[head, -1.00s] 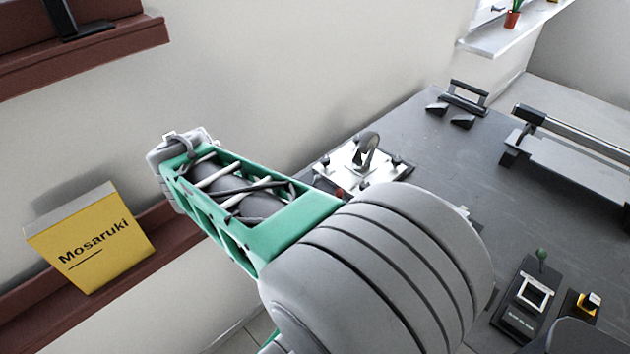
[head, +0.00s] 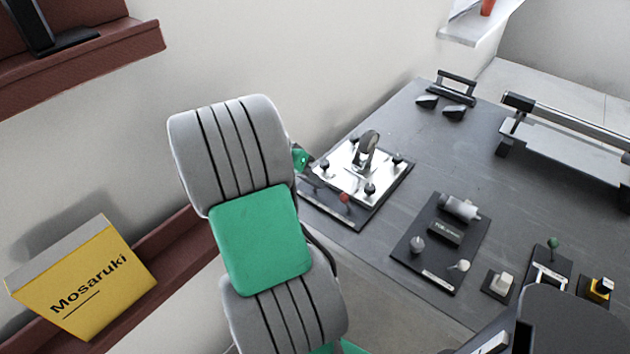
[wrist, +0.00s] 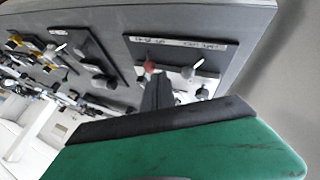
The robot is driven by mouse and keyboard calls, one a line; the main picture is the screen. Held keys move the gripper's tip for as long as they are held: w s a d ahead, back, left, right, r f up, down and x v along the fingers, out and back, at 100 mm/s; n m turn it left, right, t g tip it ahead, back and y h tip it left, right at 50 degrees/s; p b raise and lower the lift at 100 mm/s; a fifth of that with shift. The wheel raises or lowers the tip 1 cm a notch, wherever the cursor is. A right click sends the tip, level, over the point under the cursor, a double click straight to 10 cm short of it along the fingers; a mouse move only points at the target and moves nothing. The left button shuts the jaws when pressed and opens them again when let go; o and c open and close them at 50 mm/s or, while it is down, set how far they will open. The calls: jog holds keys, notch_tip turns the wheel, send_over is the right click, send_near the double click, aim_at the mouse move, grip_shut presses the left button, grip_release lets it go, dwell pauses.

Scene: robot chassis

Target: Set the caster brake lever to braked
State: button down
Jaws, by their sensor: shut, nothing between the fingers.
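The caster unit is a silver plate (head: 350,178) on a dark panel at the left end of the grey bench. An upright caster wheel (head: 367,150) stands on it, with several dark knobs around. A red knob (head: 344,197) is at the panel's front edge; it also shows in the wrist view (wrist: 149,67). I cannot tell whether it belongs to the brake lever, or the lever's position. My gripper (wrist: 157,80) is shut and empty in the wrist view, its fingertips just below the red knob in the picture. Contact cannot be told. My arm hides the gripper in the head view.
A second dark panel (head: 441,243) with a cylinder and knobs lies right of the caster panel. Small switch boxes (head: 498,284) are on the front right of the bench. A wall rises behind the caster unit. A yellow box (head: 75,285) stands on the left shelf.

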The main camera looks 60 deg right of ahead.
aim_at(345, 201)
jog(key=x, duration=0.7)
